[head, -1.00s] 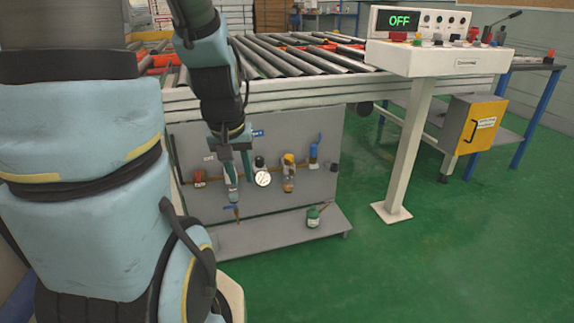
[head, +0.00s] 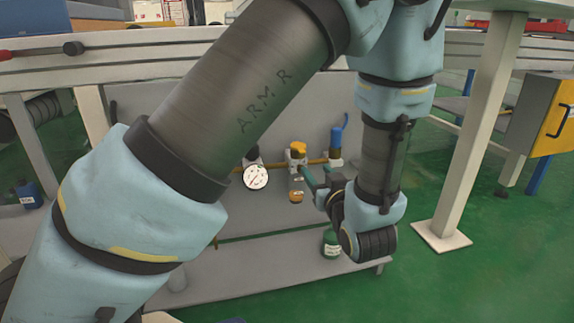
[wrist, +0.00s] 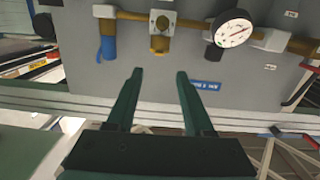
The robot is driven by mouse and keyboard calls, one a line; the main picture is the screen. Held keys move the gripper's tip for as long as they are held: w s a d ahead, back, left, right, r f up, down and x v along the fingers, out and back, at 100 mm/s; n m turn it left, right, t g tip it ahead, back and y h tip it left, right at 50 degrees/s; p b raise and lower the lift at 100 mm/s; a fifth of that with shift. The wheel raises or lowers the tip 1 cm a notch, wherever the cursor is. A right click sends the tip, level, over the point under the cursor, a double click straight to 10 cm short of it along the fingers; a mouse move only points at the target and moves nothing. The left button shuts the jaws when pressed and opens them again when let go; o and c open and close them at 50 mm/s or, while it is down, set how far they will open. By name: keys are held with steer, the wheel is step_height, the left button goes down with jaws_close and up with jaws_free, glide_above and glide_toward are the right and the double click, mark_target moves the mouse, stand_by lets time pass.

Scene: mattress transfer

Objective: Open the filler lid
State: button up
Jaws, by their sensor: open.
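The likely filler lid is the yellow-orange cap (head: 298,147) on top of the amber-bowled unit (head: 297,188) on the grey panel's pipe. In the wrist view, which looks upside down, the yellow cap (wrist: 160,44) lies ahead of the fingertips, near the middle. The cap looks seated; a separate lid cannot be made out. My gripper (head: 309,173) is just right of the amber unit in the head view, partly behind my wrist. In the wrist view my gripper (wrist: 160,72) has its two green fingers apart with nothing between them. Contact with the unit cannot be told.
A dial gauge (head: 255,177) is left of the amber unit, and a blue-topped unit (head: 336,138) is right. A green bottle (head: 331,243) stands on the lower shelf (head: 240,275). A white post (head: 472,140) and yellow box (head: 556,115) are at the right, with green floor between.

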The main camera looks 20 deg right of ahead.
mark_target(303, 152)
steer(key=shift+t, duration=0.5)
steer(key=shift+w+d+f+b, duration=0.1)
steer(key=shift+w+d+b, duration=0.15)
steer(key=shift+w+b, duration=1.05)
steer(key=shift+w+d+b, duration=0.2)
steer(key=shift+w, duration=2.05)
steer(key=shift+w+d+f+b, duration=0.1)
steer(key=shift+w+d+b, duration=0.15)
steer(key=shift+w+b, duration=1.05)
steer(key=shift+w+p, duration=0.5)
steer(key=shift+p, duration=0.05)
jaws_close()
